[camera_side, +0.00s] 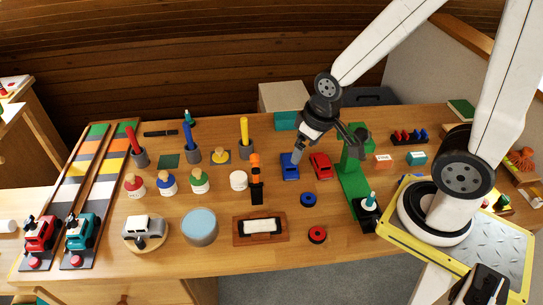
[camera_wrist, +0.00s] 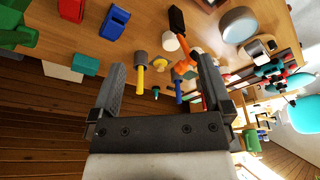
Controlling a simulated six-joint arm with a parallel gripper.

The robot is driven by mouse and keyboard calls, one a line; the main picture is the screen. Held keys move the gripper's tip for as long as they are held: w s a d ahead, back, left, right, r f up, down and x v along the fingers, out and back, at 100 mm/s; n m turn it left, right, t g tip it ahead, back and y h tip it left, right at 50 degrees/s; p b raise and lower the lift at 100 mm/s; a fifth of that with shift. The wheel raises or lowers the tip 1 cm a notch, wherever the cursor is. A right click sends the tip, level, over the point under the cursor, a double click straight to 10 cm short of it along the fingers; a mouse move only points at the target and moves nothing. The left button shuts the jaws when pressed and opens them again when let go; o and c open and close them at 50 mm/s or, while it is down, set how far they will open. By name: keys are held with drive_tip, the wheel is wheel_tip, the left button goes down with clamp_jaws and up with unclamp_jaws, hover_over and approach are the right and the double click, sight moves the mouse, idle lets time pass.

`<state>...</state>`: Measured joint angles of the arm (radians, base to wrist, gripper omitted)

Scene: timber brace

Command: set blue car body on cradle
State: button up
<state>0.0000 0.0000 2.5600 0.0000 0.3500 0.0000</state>
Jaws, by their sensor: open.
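The blue car body (camera_side: 289,166) sits on the table, left of a similar red car body (camera_side: 321,165). In the wrist view the blue car body (camera_wrist: 115,22) lies beyond the left finger's tip, outside the jaws. My gripper (camera_side: 298,156) is in front of or just above the blue body in the side view. In the wrist view my gripper (camera_wrist: 160,62) is open, with nothing held between its fingers. No part is clearly recognisable as the cradle. A green stand (camera_side: 354,178) is right of the red body.
Marker cups (camera_side: 193,155) and stamps (camera_side: 168,184) stand left of the blue body. Blue (camera_side: 308,199) and red (camera_side: 317,235) rings lie in front. A wooden tray (camera_side: 260,241) and round pale drum (camera_side: 200,228) are near the front. Bare table shows between them.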

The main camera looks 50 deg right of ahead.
drive_tip(key=m+g, duration=0.3)
drive_tip(key=m, duration=0.6)
hover_over(289, 164)
drive_tip(key=d, duration=0.1)
drive_tip(key=f, duration=1.5)
drive_tip(key=shift+w+d, duration=0.2)
drive_tip(key=shift+w, duration=0.05)
drive_tip(key=shift+d+f, duration=0.2)
drive_tip(key=shift+f, duration=0.1)
drive_tip(key=shift+f, duration=1.3)
drive_tip(key=shift+w+a+f, duration=0.1)
drive_tip(key=shift+w+f, duration=0.05)
drive_tip(key=shift+f, duration=2.4)
